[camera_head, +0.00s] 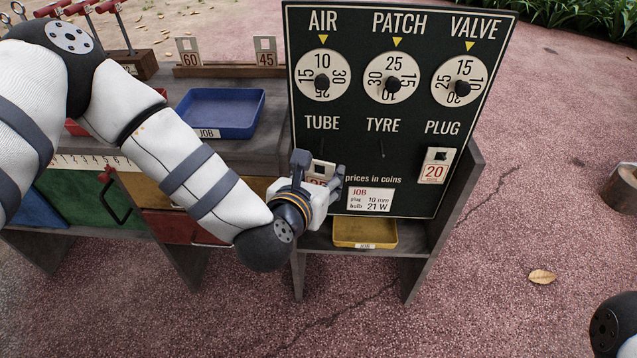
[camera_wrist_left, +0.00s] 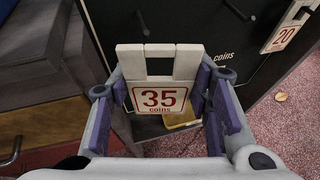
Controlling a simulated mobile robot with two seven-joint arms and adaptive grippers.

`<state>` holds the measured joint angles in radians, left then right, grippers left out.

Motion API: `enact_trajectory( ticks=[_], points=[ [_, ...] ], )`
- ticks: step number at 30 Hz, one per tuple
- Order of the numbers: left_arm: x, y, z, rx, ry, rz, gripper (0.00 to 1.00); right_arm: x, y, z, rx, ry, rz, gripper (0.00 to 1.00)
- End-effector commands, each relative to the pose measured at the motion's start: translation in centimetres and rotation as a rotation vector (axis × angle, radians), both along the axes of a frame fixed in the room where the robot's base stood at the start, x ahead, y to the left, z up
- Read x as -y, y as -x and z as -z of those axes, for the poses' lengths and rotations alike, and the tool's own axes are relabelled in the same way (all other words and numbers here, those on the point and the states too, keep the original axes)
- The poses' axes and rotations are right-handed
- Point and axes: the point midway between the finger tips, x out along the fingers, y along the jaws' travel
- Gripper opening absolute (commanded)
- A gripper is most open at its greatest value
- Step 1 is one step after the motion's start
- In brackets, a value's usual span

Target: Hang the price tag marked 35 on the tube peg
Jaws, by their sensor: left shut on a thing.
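The price tag marked 35 (camera_wrist_left: 159,97) is upright between the two fingers of my left gripper (camera_wrist_left: 165,98), which is shut on its sides. The tag has a square opening near its top. In the head view my left gripper (camera_head: 318,183) is in front of the dark price board (camera_head: 408,166), just below the word TUBE, and partly hides the tag. The tube peg (camera_wrist_left: 142,24) shows in the left wrist view as a thin dark rod beyond the tag's top edge. The tag appears apart from it. My right gripper is not in view.
A tag marked 20 (camera_head: 435,167) hangs under PLUG; the tyre peg (camera_head: 382,151) is bare. A yellow tray (camera_head: 365,246) sits below the board. A blue tray (camera_head: 220,128) and tags marked 60 (camera_head: 189,55) and 45 (camera_head: 266,55) are at left.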

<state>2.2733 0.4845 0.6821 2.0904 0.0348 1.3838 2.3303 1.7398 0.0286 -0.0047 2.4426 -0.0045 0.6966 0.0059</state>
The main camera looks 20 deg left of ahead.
Motion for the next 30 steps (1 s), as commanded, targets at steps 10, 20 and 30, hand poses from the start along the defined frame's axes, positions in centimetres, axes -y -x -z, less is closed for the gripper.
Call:
enact_trajectory(
  ticks=[10,20,30],
  points=[
    [-0.8,-2.6,0.4,0.000,-0.001,-0.001,0.30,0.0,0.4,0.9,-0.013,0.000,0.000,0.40],
    [-1.5,-5.1,0.6,-0.001,-0.001,-0.001,0.30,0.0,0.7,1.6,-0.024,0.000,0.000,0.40],
    [-2.0,-6.6,1.4,-0.003,0.001,-0.001,0.31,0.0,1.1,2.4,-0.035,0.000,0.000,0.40]
  ],
)
